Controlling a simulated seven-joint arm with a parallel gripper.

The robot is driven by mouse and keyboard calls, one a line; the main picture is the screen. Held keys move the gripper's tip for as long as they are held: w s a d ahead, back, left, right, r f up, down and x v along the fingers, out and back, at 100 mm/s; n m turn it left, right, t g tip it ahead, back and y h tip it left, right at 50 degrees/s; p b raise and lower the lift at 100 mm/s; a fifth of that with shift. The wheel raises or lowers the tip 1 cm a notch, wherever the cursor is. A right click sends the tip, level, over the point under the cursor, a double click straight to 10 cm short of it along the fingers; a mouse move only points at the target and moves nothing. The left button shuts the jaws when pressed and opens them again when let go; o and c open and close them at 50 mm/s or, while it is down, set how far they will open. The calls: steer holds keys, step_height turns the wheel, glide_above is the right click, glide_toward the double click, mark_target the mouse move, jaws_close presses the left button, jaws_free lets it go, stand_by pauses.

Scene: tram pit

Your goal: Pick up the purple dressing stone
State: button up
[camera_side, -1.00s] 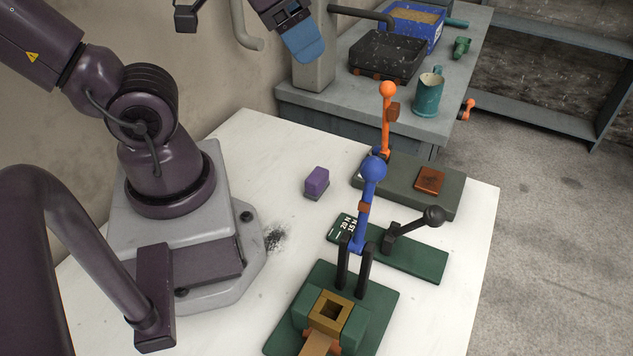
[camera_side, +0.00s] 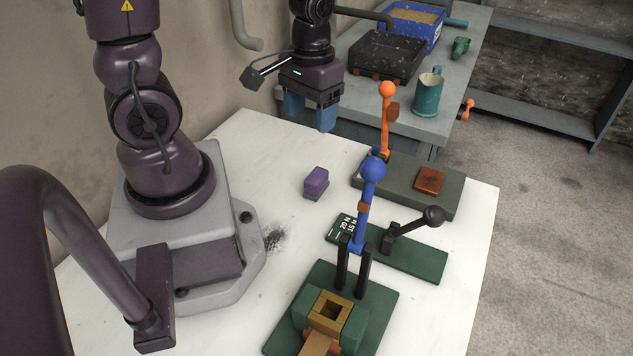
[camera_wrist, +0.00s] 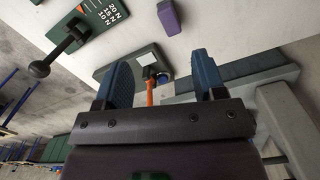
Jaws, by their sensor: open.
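The purple dressing stone (camera_side: 316,181) is a small block with a grey lower layer. It stands on the white table, left of the levers, in the side view. It also shows at the top edge of the wrist view (camera_wrist: 168,17). My gripper (camera_side: 311,118) has blue fingers pointing down. It is open and empty, above the far edge of the table, higher than the stone and behind it. In the wrist view my gripper's two fingers (camera_wrist: 161,80) are spread apart with nothing between them.
An orange-knobbed lever (camera_side: 386,115) stands on a grey-green base right of the stone. A blue-knobbed lever (camera_side: 366,205) and a green plate with a black-knobbed lever (camera_side: 415,258) are nearer. The table around the stone's left side is clear. A back bench holds a teal mug (camera_side: 427,95).

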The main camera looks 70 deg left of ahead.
mark_target(317, 175)
steer(key=f+n, duration=0.1)
steer(key=f, duration=0.5)
steer(key=w+a+f+n, duration=0.1)
steer(key=f, duration=0.4)
steer(key=a+f+n, duration=0.1)
steer(key=f, duration=0.5)
steer(key=shift+w+a+f, duration=0.1)
steer(key=shift+w+f, duration=0.2)
steer(key=shift+w, duration=0.1)
steer(key=c, duration=1)
